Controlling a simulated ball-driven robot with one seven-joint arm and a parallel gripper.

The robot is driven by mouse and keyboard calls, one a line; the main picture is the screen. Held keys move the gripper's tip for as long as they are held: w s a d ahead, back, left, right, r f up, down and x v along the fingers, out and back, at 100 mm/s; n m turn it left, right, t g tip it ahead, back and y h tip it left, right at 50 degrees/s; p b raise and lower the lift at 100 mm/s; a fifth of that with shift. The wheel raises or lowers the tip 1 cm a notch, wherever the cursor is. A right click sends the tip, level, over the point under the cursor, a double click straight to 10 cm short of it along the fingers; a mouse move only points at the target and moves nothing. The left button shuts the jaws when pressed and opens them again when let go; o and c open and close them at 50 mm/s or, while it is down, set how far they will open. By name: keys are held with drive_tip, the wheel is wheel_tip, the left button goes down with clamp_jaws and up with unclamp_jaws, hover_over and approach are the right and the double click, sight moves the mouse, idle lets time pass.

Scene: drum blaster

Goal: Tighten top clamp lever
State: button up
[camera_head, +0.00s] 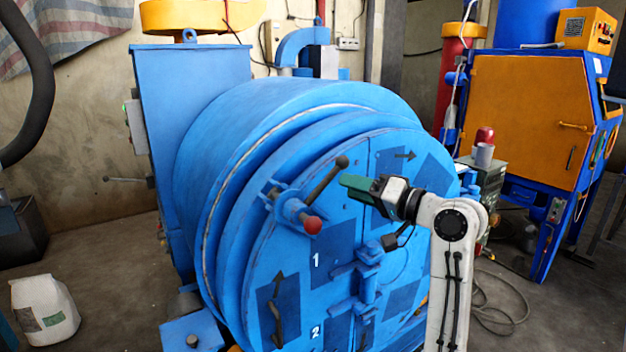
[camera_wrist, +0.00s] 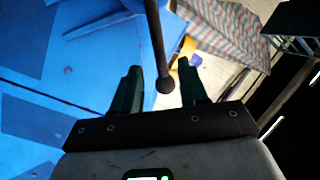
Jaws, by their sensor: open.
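The top clamp lever (camera_head: 324,181) is a dark rod with a ball end, slanting up and right from the blue clamp (camera_head: 283,202) at the upper part of the drum door. A red knob (camera_head: 312,224) sits at the clamp's lower end. My gripper (camera_head: 345,183) is open, its green fingers pointing left, close beside the lever's upper end. In the wrist view, the lever rod (camera_wrist: 157,40) comes down from the top edge and its dark ball lies between the two open fingers (camera_wrist: 158,68). Whether a finger touches it, I cannot tell.
The blue drum door (camera_head: 330,250) carries numbered dark panels and a middle latch (camera_head: 368,262) below my gripper. An orange and blue cabinet (camera_head: 525,110) stands at the right.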

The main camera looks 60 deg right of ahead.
sight(330, 181)
drive_tip(key=p+x, duration=0.1)
drive_tip(key=x, duration=0.8)
drive_tip(key=shift+w+p, duration=0.25)
drive_tip(key=shift+p, duration=0.15)
drive_tip(key=shift+c, duration=0.4)
clamp_jaws()
